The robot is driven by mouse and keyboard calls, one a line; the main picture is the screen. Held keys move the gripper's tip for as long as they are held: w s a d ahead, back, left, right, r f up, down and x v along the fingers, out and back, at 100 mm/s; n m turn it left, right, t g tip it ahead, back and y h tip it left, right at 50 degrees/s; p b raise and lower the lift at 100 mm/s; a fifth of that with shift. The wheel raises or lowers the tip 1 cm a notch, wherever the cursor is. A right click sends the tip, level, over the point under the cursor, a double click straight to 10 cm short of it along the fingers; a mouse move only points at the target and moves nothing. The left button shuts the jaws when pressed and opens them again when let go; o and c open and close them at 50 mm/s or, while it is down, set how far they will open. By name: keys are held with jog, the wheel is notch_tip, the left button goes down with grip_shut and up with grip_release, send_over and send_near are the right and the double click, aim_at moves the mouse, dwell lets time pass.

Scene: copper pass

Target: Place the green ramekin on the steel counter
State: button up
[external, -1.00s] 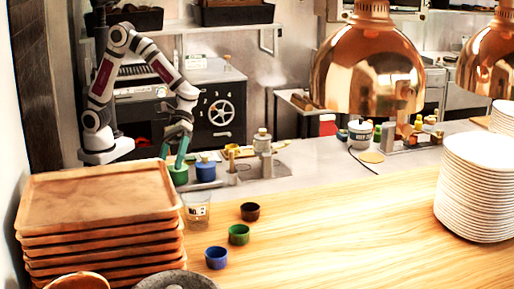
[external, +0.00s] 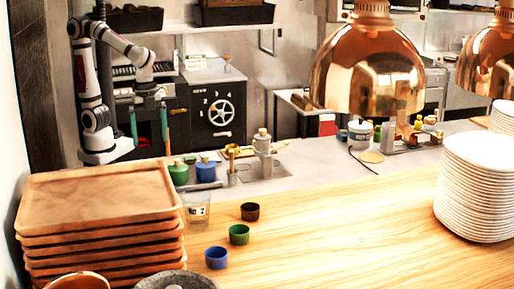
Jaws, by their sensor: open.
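The green ramekin (external: 239,234) stands upright on the wooden counter, between a dark brown ramekin (external: 250,211) and a blue ramekin (external: 216,258). My gripper (external: 149,128) is open and empty, its two teal fingers spread and pointing down. It is above the far left of the steel counter (external: 318,164), well behind and to the left of the green ramekin. A green container (external: 178,175) with a narrow top stands on the steel counter, below and to the right of my gripper and apart from it.
A blue container (external: 205,172) stands beside the green one. A clear cup (external: 197,208) stands by the stacked wooden trays (external: 100,195). Copper lamps (external: 368,70) hang over the counter. White plates (external: 478,190) are stacked at right. The middle of the wooden counter is clear.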

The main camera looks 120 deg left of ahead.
jog(key=w+d+m+t+h, duration=0.1)
jog(key=w+d+h, duration=0.15)
jog(key=w, duration=0.75)
jog(key=w+d+t+h, duration=0.1)
jog(key=w+d, duration=0.2)
jog(key=w, duration=0.6)
jog(key=m+t+h, duration=0.1)
jog(key=t, duration=0.1)
send_near(242, 243)
jog(key=x, duration=0.6)
jog(key=shift+f, duration=0.4)
